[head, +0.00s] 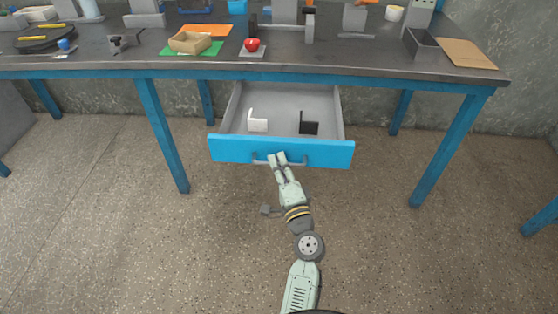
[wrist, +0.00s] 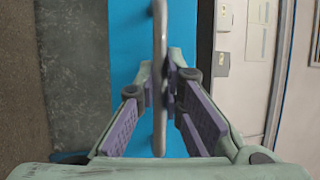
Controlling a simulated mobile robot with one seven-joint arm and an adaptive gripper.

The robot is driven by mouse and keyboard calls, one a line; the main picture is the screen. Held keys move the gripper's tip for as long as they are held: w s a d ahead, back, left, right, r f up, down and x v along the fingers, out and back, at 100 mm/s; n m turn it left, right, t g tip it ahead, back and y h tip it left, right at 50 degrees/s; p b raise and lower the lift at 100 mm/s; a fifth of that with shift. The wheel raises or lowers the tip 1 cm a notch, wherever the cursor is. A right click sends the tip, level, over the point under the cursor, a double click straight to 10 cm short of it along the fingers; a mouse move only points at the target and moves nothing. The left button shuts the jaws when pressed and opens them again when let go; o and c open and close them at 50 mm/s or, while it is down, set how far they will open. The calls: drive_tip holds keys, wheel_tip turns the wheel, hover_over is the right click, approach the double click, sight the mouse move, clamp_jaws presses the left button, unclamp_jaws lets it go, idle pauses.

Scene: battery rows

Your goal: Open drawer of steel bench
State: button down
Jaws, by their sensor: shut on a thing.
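The steel bench (head: 300,73) has a dark top and blue legs. Its drawer (head: 230,150) has a blue front and stands pulled out well clear of the bench top, its grey inside showing. A grey bar handle (head: 313,163) runs along the drawer front, and it also shows in the wrist view (wrist: 160,40).
Inside the drawer lie a white bracket-like piece (head: 258,125) and a black one (head: 309,127). On the bench top are a red apple-like thing (head: 252,45), a wooden tray (head: 190,42) and a grey bin (head: 421,43). The floor in front of the drawer is clear apart from my arm.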

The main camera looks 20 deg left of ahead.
drive_tip(key=shift+s+d, duration=0.1)
drive_tip(key=shift+s, duration=0.1)
drive_tip(key=c, duration=1.7)
unclamp_jaws()
drive_tip(key=shift+r, duration=0.1)
